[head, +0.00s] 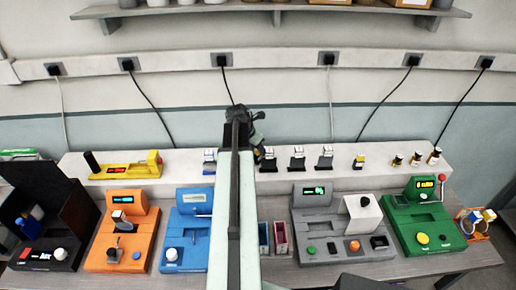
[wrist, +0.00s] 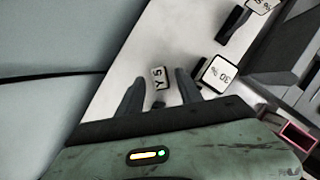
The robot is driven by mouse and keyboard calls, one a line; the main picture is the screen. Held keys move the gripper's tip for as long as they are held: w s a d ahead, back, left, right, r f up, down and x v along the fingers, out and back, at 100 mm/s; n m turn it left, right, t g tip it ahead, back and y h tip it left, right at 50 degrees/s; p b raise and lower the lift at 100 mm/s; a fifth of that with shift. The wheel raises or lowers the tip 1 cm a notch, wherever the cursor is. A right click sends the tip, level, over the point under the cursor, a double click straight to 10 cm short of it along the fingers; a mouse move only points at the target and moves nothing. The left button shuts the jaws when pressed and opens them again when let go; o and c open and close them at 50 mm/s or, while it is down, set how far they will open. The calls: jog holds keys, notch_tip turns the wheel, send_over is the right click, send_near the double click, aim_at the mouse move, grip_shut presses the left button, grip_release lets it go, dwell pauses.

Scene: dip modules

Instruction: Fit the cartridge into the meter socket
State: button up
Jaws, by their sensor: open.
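Several small cartridges with white labels stand on the pale ledge (head: 345,180), including a middle one (head: 297,158) and one right of it (head: 325,158). In the wrist view a small label marked "Y 5" (wrist: 158,78) lies between the fingertips of my gripper (wrist: 160,88), which is open. Whether the fingers touch it is unclear. A cartridge marked "30 %" (wrist: 217,74) is just right of the right finger. In the head view my arm hides part of the ledge. The grey device (head: 318,225) has a lit green display; which device is the meter, and its socket, I cannot tell.
A black device (head: 45,255), an orange one (head: 122,235), a blue one (head: 187,235) and a green one (head: 425,225) stand along the bench. A yellow instrument (head: 127,171) and small vials (head: 415,160) are on the ledge.

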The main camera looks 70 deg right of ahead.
jog(key=p+v, duration=0.7)
jog(key=v, duration=0.2)
jog(key=shift+r, duration=0.2)
